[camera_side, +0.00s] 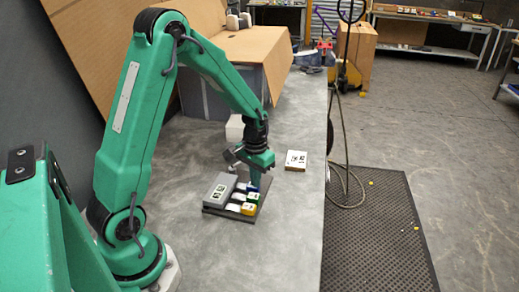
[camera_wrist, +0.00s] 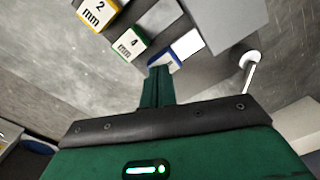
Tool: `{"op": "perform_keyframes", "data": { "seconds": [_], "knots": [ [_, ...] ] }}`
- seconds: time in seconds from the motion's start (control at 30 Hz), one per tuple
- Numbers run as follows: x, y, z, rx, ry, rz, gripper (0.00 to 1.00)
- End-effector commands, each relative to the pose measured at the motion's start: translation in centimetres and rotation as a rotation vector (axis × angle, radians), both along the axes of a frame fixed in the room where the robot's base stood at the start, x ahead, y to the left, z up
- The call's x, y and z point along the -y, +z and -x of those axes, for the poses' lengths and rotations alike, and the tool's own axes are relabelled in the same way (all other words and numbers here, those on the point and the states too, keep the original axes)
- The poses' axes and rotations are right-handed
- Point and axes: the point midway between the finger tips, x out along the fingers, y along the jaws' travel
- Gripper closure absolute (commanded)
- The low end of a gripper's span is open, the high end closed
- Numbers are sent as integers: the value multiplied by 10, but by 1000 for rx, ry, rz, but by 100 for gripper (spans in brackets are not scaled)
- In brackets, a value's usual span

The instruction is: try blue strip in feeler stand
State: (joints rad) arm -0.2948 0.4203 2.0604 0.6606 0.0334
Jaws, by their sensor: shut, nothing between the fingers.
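The blue strip (camera_side: 247,187) lies on a dark base plate (camera_side: 212,213) beside a grey block (camera_side: 219,190), which looks like the feeler stand. In the wrist view the blue strip (camera_wrist: 187,45) has a white top, and its end is partly hidden by my fingers. My gripper (camera_side: 256,178) points down over the far end of the blue strip. In the wrist view my gripper (camera_wrist: 159,72) has its fingers together, with nothing between them. I cannot tell whether the fingertips touch the strip. The grey block (camera_wrist: 218,18) is at the upper right there.
A green strip marked 4 mm (camera_wrist: 130,42) and a yellow strip marked 2 mm (camera_wrist: 97,14) lie beside the blue one. The bench front is clear.

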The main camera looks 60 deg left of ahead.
Motion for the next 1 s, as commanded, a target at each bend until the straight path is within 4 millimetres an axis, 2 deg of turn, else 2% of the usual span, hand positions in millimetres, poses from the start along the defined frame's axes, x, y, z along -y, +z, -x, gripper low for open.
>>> {"op": "perform_keyframes", "data": {
  "seconds": [0.27,1.0],
  "knots": [
    [0,2,0,-1,0,0,100],
    [0,33,0,2,0,-1,100]
  ]
}}
